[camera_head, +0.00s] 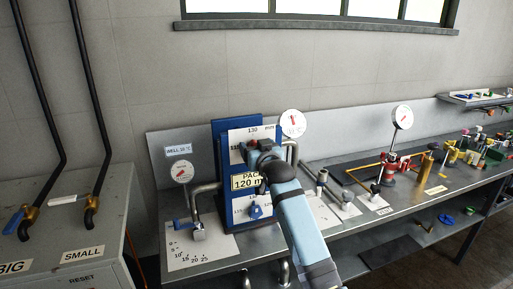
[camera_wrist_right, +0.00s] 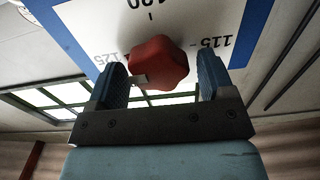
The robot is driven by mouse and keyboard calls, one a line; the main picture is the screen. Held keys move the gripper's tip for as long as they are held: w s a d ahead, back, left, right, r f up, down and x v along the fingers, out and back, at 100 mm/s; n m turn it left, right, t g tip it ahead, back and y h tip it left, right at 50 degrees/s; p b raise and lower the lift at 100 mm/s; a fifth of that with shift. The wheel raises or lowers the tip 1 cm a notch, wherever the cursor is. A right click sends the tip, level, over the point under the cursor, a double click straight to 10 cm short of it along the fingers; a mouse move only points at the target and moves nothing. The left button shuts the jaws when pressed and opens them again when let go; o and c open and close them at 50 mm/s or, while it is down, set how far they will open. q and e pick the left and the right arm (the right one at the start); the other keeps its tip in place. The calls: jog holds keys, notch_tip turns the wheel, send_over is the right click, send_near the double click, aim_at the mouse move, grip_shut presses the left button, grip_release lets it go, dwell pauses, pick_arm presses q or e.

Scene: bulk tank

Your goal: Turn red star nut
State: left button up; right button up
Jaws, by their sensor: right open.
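The red star nut (camera_wrist_right: 158,62) sits on a white dial plate (camera_wrist_right: 205,15) with a blue border, printed with numbers such as 115 and 125. My right gripper (camera_wrist_right: 163,76) is open, with one blue finger on each side of the nut. A gap shows between the nut and the right finger; the left finger is very close to it, and contact is unclear. My left gripper is not in view.
The bench (camera_head: 345,240) holds fittings and a red valve body (camera_head: 390,162) to the right.

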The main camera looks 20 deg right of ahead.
jog(key=c, duration=0.9)
jog(key=n+p, duration=0.3)
jog(key=n, duration=0.1)
jog(key=shift+a+r, duration=0.1)
jog(key=n+p, duration=0.2)
jog(key=n, duration=0.2)
jog(key=shift+a+n+p, duration=0.15)
jog(key=shift+n+p, duration=0.15)
jog(key=shift+p, duration=0.1)
jog(key=n, duration=0.1)
jog(key=n+p, duration=0.1)
jog(key=n, duration=0.1)
jog(key=n+p, duration=0.1)
jog(key=shift+f, duration=0.25)
jog(key=n+p, duration=0.1)
jog(key=n, duration=0.4)
jog(key=shift+a+f+p, duration=0.1)
jog(key=shift+f+p, duration=0.1)
jog(key=shift+p, duration=0.2)
jog(key=shift+n, duration=0.3)
